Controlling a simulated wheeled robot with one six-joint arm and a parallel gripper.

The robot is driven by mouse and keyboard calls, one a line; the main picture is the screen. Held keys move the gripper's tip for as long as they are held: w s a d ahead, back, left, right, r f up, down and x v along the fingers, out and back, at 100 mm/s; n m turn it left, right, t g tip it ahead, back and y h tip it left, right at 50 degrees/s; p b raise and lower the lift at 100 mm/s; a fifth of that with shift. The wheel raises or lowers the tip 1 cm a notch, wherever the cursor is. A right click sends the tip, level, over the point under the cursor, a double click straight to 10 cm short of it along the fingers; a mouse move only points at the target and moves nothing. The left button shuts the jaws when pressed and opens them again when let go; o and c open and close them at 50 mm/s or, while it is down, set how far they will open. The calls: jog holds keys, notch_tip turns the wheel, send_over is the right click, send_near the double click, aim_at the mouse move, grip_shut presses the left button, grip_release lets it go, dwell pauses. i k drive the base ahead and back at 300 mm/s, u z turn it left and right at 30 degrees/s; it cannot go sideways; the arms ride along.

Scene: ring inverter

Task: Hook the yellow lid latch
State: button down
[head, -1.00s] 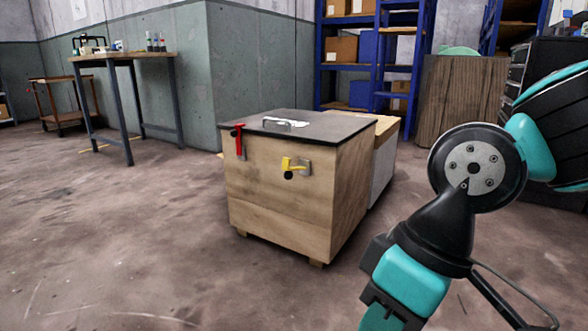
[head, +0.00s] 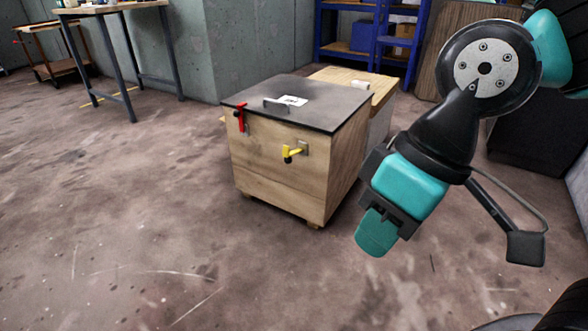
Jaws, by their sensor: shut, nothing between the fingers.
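The wooden box (head: 275,175) stands on the floor in mid-view, with its dark flat lid (head: 325,105) down on top. The yellow lid latch (head: 292,151) is on the upper right of the front face, below the lid edge, beside a small grey metal plate (head: 304,147). Whether the latch is hooked is too small to tell. A red latch (head: 240,117) sits at the lid's front left edge. My arm is at the right, apart from the box; I cannot make out the fingers of my gripper.
A lighter wooden crate (head: 368,82) stands right behind the box. A workbench (head: 110,8) is at the back left and blue shelving (head: 380,45) at the back. The floor (head: 130,230) in front and to the left is clear.

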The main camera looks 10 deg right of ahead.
aim_at(287, 153)
jog(key=z, duration=0.2)
jog(key=k, duration=0.25)
jog(key=z, duration=0.55)
jog(key=i, duration=1)
